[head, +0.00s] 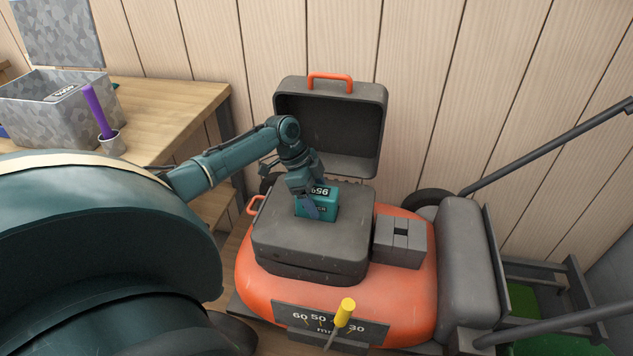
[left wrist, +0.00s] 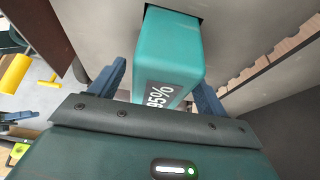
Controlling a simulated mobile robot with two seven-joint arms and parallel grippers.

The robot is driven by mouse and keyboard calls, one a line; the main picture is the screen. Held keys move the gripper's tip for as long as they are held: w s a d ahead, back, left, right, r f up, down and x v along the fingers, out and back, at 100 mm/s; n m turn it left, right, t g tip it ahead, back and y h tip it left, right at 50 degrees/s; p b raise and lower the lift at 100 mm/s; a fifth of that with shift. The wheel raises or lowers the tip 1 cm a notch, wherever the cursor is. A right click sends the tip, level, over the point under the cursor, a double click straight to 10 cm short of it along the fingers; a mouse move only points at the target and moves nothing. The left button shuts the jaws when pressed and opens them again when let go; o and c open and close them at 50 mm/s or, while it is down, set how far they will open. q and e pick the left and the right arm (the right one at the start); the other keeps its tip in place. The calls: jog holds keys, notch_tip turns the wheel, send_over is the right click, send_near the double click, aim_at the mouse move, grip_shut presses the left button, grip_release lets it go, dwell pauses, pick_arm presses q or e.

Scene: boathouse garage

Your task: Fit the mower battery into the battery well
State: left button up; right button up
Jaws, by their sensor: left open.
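The teal mower battery (head: 328,203) stands in the top of the grey housing (head: 270,232) on the orange mower. Its upper part sticks out above the surface. In the left wrist view the battery (left wrist: 172,50), labelled 95%, enters the dark opening of the battery well (left wrist: 197,24); how deep it sits is hidden. My left gripper (head: 311,200) is open around the battery, and in the left wrist view its blue fingers (left wrist: 158,90) lie on either side of it. The lid (head: 365,110) with an orange handle stands open behind. My right gripper is not in view.
A grey slotted block (head: 399,245) sits on the mower right of the housing. A yellow-handled lever (head: 345,312) stands at the front height scale. A wooden bench (head: 165,110) with a metal bin (head: 40,110) is at left. The plank wall is close behind the lid.

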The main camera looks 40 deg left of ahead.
pick_arm(q)
jog(key=shift+f, duration=0.15)
jog(key=p+v, duration=0.1)
jog(key=v, duration=1.2)
jog(key=shift+r, duration=0.25)
jog(key=shift+s+f, duration=0.1)
jog(key=shift+s, duration=0.05)
